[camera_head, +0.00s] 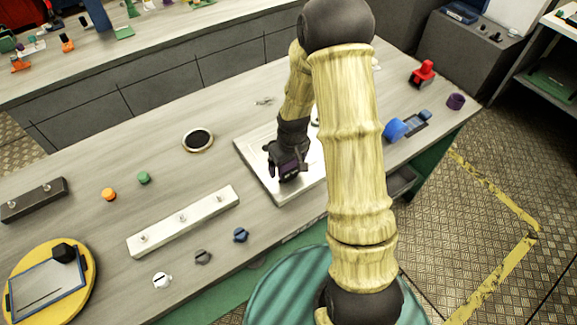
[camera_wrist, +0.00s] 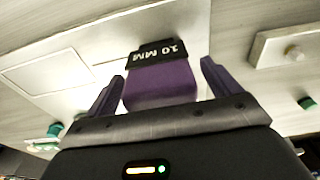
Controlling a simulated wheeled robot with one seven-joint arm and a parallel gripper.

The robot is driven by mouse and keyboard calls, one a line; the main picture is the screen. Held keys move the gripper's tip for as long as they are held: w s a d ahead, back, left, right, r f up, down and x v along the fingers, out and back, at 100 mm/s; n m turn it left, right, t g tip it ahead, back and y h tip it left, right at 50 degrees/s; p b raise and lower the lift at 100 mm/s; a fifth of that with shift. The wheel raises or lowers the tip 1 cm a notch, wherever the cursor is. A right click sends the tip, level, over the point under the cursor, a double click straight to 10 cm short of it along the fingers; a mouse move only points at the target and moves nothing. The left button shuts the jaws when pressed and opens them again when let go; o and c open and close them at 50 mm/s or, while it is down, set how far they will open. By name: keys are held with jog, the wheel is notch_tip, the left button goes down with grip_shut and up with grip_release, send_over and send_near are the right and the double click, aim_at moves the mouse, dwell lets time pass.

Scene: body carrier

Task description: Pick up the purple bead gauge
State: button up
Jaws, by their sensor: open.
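The purple bead gauge (camera_wrist: 160,86) is a purple block with a black end marked "10 MM". In the wrist view it lies between the two fingers of my gripper (camera_wrist: 162,85), with a gap showing on both sides. The fingers are open and not closed on it. In the head view my gripper (camera_head: 287,172) points down over a white plate (camera_head: 252,153), and a small purple part of the gauge (camera_head: 290,176) shows at the fingers. The rest of the gauge is hidden by my gripper there.
A white bar with several pegs (camera_head: 184,220) lies to the left on the bench. Small knobs, an orange one (camera_head: 109,194) and a green one (camera_head: 144,177), stand beyond it. A round dark-topped disc (camera_head: 198,139) is near the plate.

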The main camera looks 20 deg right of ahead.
jog(key=c, duration=1.6)
jog(key=shift+r, duration=0.15)
notch_tip(320, 180, up, 10)
jog(key=shift+f+b, duration=0.1)
jog(key=shift+b, duration=0.6)
